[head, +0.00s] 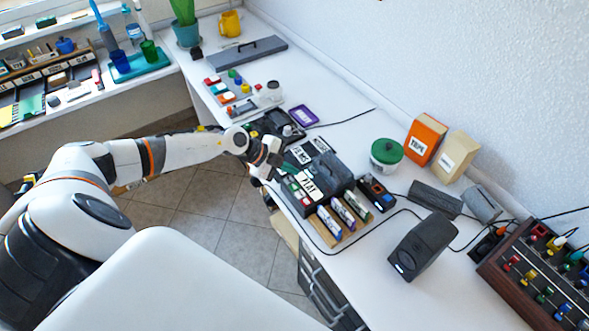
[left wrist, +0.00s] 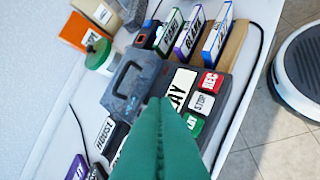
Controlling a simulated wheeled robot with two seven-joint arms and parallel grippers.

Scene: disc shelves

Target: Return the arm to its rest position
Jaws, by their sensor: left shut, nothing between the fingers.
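My left arm reaches in from the left in the head view. My left gripper (head: 291,167) has green fingers and is at the front edge of the desk, by a dark player box with a "PLAY" label (head: 307,186). In the left wrist view, my left gripper (left wrist: 160,104) has its green fingers pressed together with nothing between them. The fingers cover part of the player box (left wrist: 222,98) and its "PLAY" label. I cannot tell whether they touch it. My right gripper is in neither view.
Labelled cases (head: 343,213) stand in a wooden rack beside the player. A green-lidded jar (head: 386,155), an orange "TAPE" box (head: 424,140), a black speaker (head: 425,245) and a knob panel (head: 540,275) are further right. Cables cross the desk.

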